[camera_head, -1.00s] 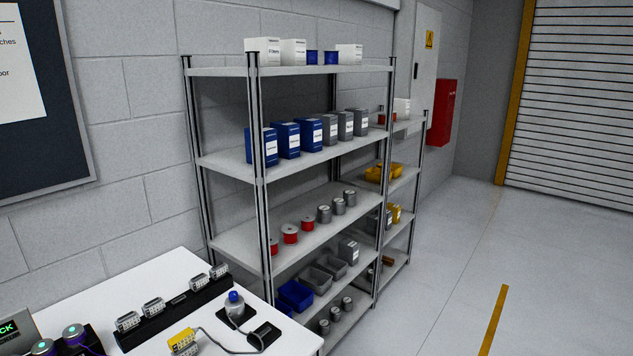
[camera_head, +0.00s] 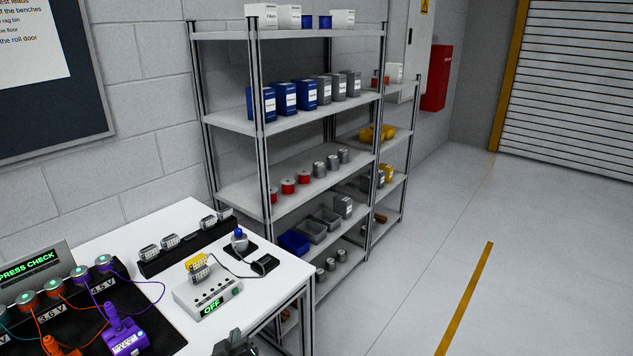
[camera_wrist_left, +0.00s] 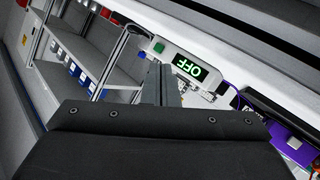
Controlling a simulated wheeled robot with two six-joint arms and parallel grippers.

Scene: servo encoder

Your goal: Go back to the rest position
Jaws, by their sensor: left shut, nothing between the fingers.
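My left gripper (camera_head: 235,345) shows only in part at the bottom edge of the head view, in front of the white bench (camera_head: 185,222). In the left wrist view its fingers (camera_wrist_left: 161,82) are together with nothing between them. A white box with a green OFF display (camera_head: 208,292) sits on the bench, beyond the gripper in the head view. That box also shows past the fingertips in the left wrist view (camera_wrist_left: 184,64). My right gripper is not in view.
The bench also holds a purple device (camera_head: 125,335), a PRESS CHECK display (camera_head: 30,268), a yellow-topped connector (camera_head: 198,265) and a black rack (camera_head: 185,247) of grey connectors. A loaded metal shelf (camera_head: 235,122) stands behind. The floor (camera_head: 440,210) at the right is clear.

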